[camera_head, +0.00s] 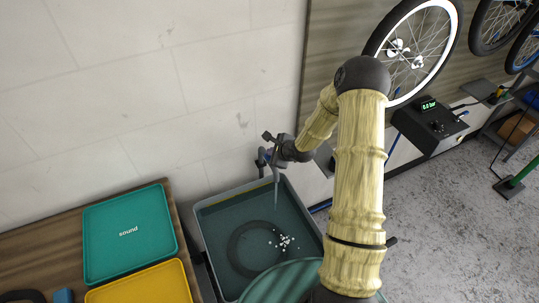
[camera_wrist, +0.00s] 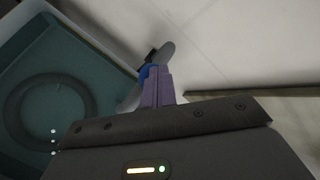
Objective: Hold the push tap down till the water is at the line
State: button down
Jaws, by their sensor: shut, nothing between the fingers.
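A grey tub (camera_head: 207,256) stands against the wall with blue-green water (camera_head: 222,232) in it. A dark ring like a tyre (camera_head: 233,245) lies in the water. A thin yellowish line (camera_head: 228,201) shows on the tub's back inner wall; I cannot tell the exact gap between it and the water. The tap (camera_head: 262,160) is at the tub's back edge; a thin stream (camera_head: 276,190) falls from it, with white splashes (camera_head: 284,241) below. My gripper (camera_head: 270,149) is at the tap's top, its purple fingers (camera_wrist: 157,88) shut against or beside the tap's blue and grey head (camera_wrist: 163,55).
To the left, a teal tray (camera_head: 128,255) and a yellow tray (camera_head: 150,286) lie on a wooden bench (camera_head: 40,245). At the right, a black box with a green display (camera_head: 429,105) sits under a hanging wheel (camera_head: 445,45).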

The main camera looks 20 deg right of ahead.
jog(key=shift+r+p, duration=0.45)
jog(key=shift+r, duration=0.2)
notch_tip(320, 180, up, 5)
jog(key=p, duration=0.4)
jog(key=shift+r, duration=0.1)
dwell(0.4)
jog(key=s+a+r+n+g+h, duration=0.1)
jog(key=s+r+n+g, duration=0.1)
jog(key=s+r+n, duration=0.3)
jog(key=s+a+r+n+g+h+b, duration=0.1)
jog(key=s+r+n, duration=0.4)
jog(key=s+n, duration=0.5)
jog(key=s+a+r+n+g+h, duration=0.1)
jog(key=s+r+n+g, duration=0.2)
jog(key=s, duration=0.9)
notch_tip(320, 180, up, 2)
jog(key=n, duration=0.4)
jog(key=shift+a+r+n+b, duration=0.2)
jog(key=shift+n+b, duration=0.1)
jog(key=shift+b, duration=0.05)
